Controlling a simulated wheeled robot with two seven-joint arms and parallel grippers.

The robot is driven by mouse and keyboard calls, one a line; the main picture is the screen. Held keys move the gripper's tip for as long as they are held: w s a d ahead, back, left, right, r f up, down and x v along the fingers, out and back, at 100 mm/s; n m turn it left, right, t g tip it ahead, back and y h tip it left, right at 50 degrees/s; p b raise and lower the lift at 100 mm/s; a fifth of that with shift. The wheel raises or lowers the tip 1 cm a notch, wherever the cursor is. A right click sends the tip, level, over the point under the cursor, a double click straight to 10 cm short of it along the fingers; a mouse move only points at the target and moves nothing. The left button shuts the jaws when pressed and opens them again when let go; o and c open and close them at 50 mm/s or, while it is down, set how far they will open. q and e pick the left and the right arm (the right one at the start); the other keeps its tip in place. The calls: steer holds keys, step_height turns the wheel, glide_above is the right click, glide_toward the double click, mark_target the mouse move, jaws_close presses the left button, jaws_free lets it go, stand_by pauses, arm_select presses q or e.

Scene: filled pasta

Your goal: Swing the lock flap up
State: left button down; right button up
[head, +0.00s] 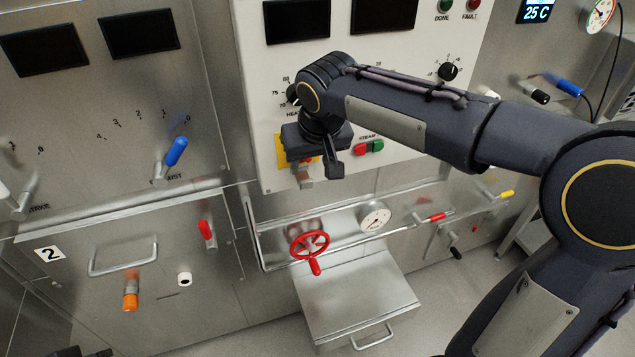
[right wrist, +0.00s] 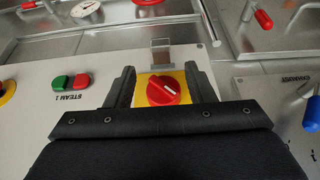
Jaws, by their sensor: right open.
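A red rotary switch (right wrist: 163,90) sits on a yellow plate (right wrist: 181,77) on the pale panel. In the right wrist view a small metal flap (right wrist: 161,50) lies just beyond the plate's edge; I take it for the lock flap. In the head view the flap (head: 305,181) shows below the plate (head: 281,151), partly hidden by my gripper. My right gripper (right wrist: 159,70) is open, its fingers on either side of the switch and plate, with nothing held. It also shows in front of the panel in the head view (head: 318,168). Dark parts, probably my left gripper (head: 78,352), barely show at the bottom left edge.
Green and red steam buttons (head: 377,146) are right of the gripper. A red handwheel (head: 310,244), a gauge (head: 375,218) and a metal box with a handle (head: 358,290) are below. A blue lever (head: 175,152) stands out at left. My right arm crosses the right side.

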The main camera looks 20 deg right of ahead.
mark_target(307, 180)
steer(key=x, duration=0.7)
steer(key=shift+f, duration=0.2)
